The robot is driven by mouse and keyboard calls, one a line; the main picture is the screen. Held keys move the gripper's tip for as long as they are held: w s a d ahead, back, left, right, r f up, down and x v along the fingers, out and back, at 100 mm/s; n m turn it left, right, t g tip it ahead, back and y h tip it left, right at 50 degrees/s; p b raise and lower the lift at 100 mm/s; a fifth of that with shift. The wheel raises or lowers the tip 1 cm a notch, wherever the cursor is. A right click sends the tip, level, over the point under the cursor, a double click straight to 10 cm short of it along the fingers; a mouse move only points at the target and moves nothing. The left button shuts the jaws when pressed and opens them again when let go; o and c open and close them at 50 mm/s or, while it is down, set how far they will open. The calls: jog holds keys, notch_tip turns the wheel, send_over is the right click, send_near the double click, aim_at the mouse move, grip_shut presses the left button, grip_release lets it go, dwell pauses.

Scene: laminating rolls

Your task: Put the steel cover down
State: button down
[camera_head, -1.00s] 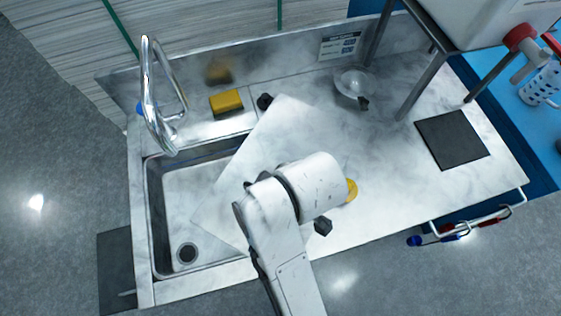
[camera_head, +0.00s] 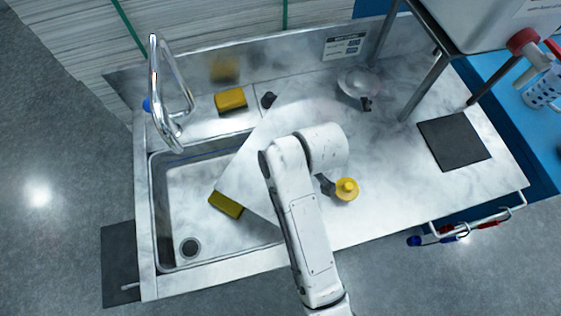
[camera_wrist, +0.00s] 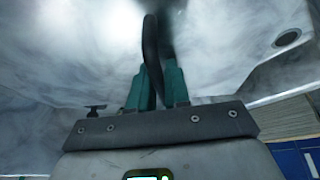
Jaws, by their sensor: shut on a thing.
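The steel cover (camera_head: 247,178) is a large flat marbled grey sheet. In the head view its left corner reaches over the right part of the sink basin (camera_head: 185,205), and the rest lies over the worktop, where its right edge is hard to make out. In the wrist view, the teal fingers of my gripper (camera_wrist: 155,80) are shut on a dark curved handle, with the cover's grey face (camera_wrist: 95,50) filling the view beyond. My arm hides the gripper in the head view. I cannot tell whether the cover touches the worktop.
A yellow sponge (camera_head: 225,204) lies in the basin by the cover's edge; another (camera_head: 230,99) sits behind it. The tap (camera_head: 165,95) stands at the back left. A yellow-knobbed item (camera_head: 346,189), a round dish (camera_head: 358,82) and a dark mat (camera_head: 453,140) are on the right.

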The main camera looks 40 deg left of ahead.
jog(key=c, duration=1.1)
grip_release()
jog(key=v, duration=1.2)
jog(key=shift+b, duration=0.3)
